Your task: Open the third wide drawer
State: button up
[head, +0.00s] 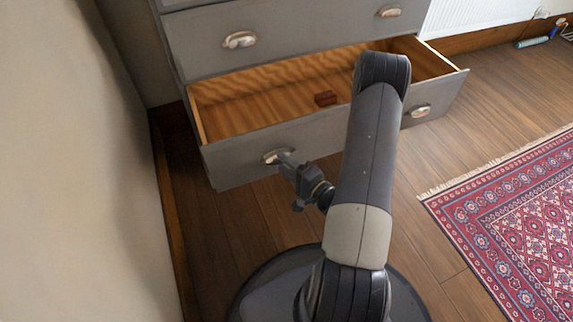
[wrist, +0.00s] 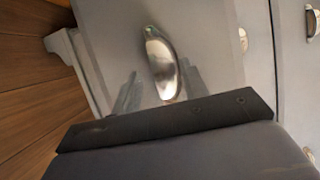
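A grey chest of drawers (head: 215,20) stands ahead in the head view. The lowest drawer in view (head: 235,160) is pulled well out, showing its wooden inside. Its front has two metal cup handles, the left one (head: 277,156) and the right one (head: 416,111). My gripper (head: 288,160) is at the left handle. In the wrist view, this handle (wrist: 160,62) shows between my two fingers (wrist: 160,85), which stand apart with some gap. I cannot tell whether a finger touches the handle.
The drawer above (head: 310,35) is shut. A plain wall (head: 75,160) is close on the left. A patterned red rug (head: 515,220) lies on the wooden floor at right. Bare floor lies between drawer and rug.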

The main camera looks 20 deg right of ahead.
jog(key=shift+r, duration=0.1)
jog(key=p+v, duration=0.2)
jog(key=v, duration=0.8)
jog(key=shift+s+d, duration=0.2)
jog(key=shift+s, duration=0.15)
dwell(0.6)
jog(key=b+x, duration=0.2)
jog(key=x, duration=0.9)
dwell(0.4)
jog(key=shift+s, duration=0.1)
